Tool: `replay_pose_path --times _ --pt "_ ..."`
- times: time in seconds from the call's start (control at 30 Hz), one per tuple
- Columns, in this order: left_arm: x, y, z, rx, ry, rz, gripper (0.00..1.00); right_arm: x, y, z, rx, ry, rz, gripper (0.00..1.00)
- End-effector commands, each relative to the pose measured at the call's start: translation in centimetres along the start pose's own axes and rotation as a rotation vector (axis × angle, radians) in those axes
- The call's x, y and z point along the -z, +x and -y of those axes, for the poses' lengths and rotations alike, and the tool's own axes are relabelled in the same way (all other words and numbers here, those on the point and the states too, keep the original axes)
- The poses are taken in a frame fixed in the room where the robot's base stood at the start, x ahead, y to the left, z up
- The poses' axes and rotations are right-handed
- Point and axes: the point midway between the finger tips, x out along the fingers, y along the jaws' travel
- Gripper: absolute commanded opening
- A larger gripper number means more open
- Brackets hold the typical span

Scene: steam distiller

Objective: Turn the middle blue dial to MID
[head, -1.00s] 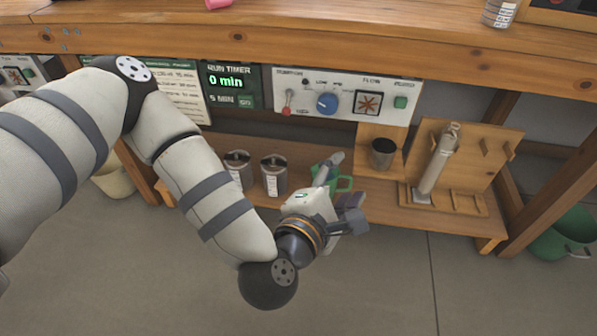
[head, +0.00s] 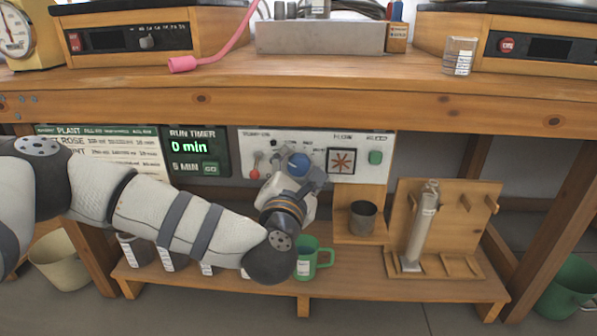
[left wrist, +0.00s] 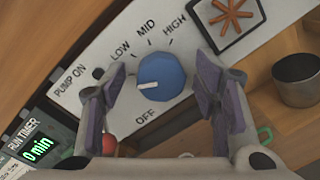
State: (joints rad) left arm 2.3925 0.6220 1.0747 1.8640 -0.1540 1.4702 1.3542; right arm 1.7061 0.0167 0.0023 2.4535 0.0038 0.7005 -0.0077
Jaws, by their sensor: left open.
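The blue dial (head: 299,163) is on the white panel under the bench top, partly hidden by my left gripper in the head view. In the left wrist view the dial (left wrist: 165,72) is whole, with OFF, LOW, MID and HIGH around it. Its white pointer points left and slightly down, between OFF and LOW. My left gripper (head: 297,179) is in front of the panel. In the wrist view its fingers (left wrist: 161,88) are open on either side of the dial, with a gap on each side. My right gripper is not in view.
A red-tipped switch (head: 256,164) is left of the dial, and a fan-like symbol (head: 341,161) and green button (head: 375,158) are right. A metal cup (head: 363,217) stands to the lower right. A green mug (head: 311,262) stands below on the lower shelf.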

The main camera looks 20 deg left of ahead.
Motion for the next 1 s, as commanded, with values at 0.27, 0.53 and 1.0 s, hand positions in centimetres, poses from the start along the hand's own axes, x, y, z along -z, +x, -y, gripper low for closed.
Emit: replay_pose_path --times 0.27,0.53,1.0 --pt "0.0 -0.1 0.0 0.001 0.000 0.000 0.22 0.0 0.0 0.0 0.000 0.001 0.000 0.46" --pt "0.0 -0.1 0.0 0.001 0.007 -0.001 0.08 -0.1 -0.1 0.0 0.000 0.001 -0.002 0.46" --pt "-0.5 -0.2 -0.3 0.012 0.269 -0.015 0.08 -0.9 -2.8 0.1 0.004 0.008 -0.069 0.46"
